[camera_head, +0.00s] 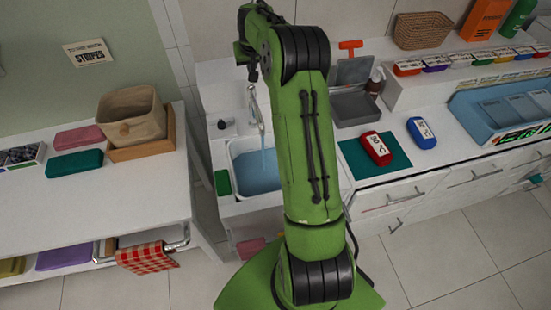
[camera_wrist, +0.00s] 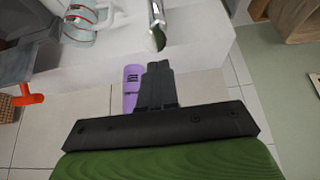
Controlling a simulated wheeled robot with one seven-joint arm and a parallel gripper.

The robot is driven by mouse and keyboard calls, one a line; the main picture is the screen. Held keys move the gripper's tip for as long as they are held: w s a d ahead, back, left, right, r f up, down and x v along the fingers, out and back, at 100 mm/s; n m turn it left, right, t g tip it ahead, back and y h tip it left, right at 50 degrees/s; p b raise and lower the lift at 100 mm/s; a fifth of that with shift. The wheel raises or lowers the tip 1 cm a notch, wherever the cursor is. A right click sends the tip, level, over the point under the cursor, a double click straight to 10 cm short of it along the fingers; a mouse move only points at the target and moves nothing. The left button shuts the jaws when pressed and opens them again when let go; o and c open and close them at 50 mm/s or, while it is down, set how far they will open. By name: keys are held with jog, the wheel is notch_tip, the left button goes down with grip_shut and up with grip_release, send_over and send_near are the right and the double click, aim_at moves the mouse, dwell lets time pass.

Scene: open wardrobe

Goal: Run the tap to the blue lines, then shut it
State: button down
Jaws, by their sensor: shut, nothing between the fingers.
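The metal tap (camera_head: 256,108) stands at the back of the sink (camera_head: 233,150), left of my arm. A pale blue streak like running water shows below its spout, and blue water (camera_head: 258,172) lies in the basin. My arm hides the right part of the sink. I cannot make out any blue lines. My gripper (camera_wrist: 157,70) is shut and empty in the wrist view, just below a shiny metal tube (camera_wrist: 157,22) that looks like part of the tap. In the head view my gripper (camera_head: 250,72) is small and dark, above the tap.
A clear vessel with red marks (camera_wrist: 84,20) and a purple bottle (camera_wrist: 131,82) show in the wrist view. A grey open box (camera_head: 360,108), a red container (camera_head: 376,148) and a blue one (camera_head: 421,132) stand right of my arm. A green sponge (camera_head: 222,183) sits at the sink's left edge.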

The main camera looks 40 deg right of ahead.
aim_at(253, 84)
notch_tip(253, 84, down, 7)
jog(key=b, duration=0.5)
jog(key=shift+r, duration=0.15)
notch_tip(253, 84, up, 8)
jog(key=p, duration=0.5)
jog(key=shift+p, duration=0.4)
jog(key=shift+f, duration=0.25)
